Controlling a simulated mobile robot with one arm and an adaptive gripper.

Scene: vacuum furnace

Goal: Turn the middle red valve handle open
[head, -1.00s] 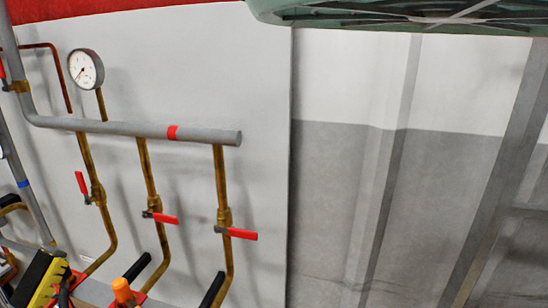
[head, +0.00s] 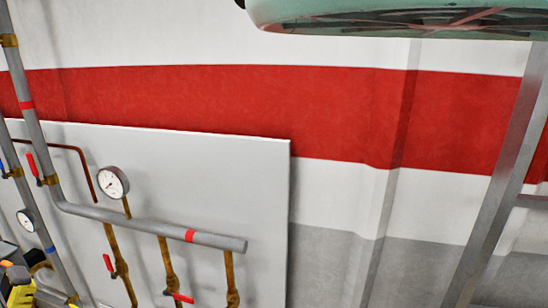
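The middle red valve handle (head: 180,297) shows at the bottom edge of the head view. It sits on the middle of three brass pipes (head: 166,258) that drop from a grey horizontal pipe (head: 140,225). This handle lies roughly crosswise to its pipe. The left red handle (head: 108,263) lies more nearly along its pipe. The right brass pipe (head: 232,275) shows only its upper part, and its handle is below the frame. My gripper is not in view.
A round gauge (head: 113,183) stands above the grey pipe. Another red handle (head: 33,166) is on the far-left pipework. A green rounded object (head: 400,12) overhangs the top right. Yellow and dark equipment (head: 22,292) fills the bottom-left corner. Grey metal uprights (head: 505,180) stand at right.

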